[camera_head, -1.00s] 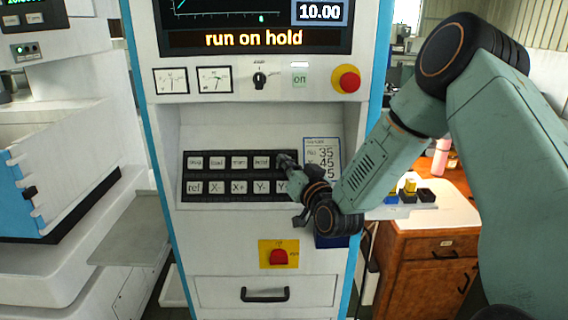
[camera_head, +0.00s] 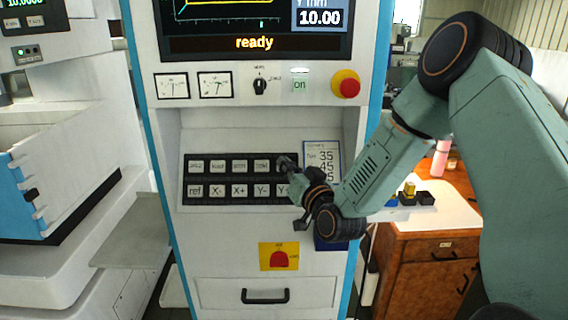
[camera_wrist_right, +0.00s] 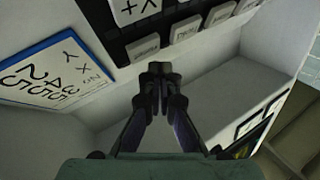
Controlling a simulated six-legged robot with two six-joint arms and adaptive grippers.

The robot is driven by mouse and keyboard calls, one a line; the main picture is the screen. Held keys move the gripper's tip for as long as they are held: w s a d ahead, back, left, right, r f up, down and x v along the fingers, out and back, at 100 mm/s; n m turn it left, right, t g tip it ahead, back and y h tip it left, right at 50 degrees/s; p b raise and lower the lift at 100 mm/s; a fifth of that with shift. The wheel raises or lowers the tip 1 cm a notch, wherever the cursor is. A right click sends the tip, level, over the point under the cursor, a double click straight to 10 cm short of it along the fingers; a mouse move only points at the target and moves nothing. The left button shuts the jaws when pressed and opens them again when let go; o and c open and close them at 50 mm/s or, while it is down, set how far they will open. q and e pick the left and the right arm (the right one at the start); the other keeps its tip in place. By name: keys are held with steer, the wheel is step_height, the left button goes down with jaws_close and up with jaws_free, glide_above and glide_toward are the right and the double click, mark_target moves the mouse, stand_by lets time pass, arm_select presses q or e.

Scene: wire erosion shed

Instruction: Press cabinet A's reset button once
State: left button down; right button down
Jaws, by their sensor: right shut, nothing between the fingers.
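The white cabinet (camera_head: 262,129) with blue edges stands straight ahead; no letter A is readable on it. Its black key panel (camera_head: 248,179) has two rows of pale keys. My right gripper (camera_head: 285,162) is shut and empty, its tips at the right end of the upper row. They hide the last upper key in the head view. In the right wrist view a grey key (camera_wrist_right: 143,48) lies just beyond the shut fingertips (camera_wrist_right: 158,70); its label is unreadable and I cannot tell whether they touch. The screen (camera_head: 254,43) reads "ready". My left gripper is not in view.
A red switch (camera_head: 279,259) on yellow sits below. A number card (camera_head: 322,158) is beside the gripper; a wooden cabinet (camera_head: 427,260) stands right.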

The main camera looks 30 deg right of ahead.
steer(key=shift+a, duration=0.1)
steer(key=s+a+r+p, duration=0.2)
steer(key=s+r+p, duration=0.1)
steer(key=shift+s, duration=0.2)
stand_by(0.4)
steer(key=shift+f, duration=0.1)
stand_by(0.6)
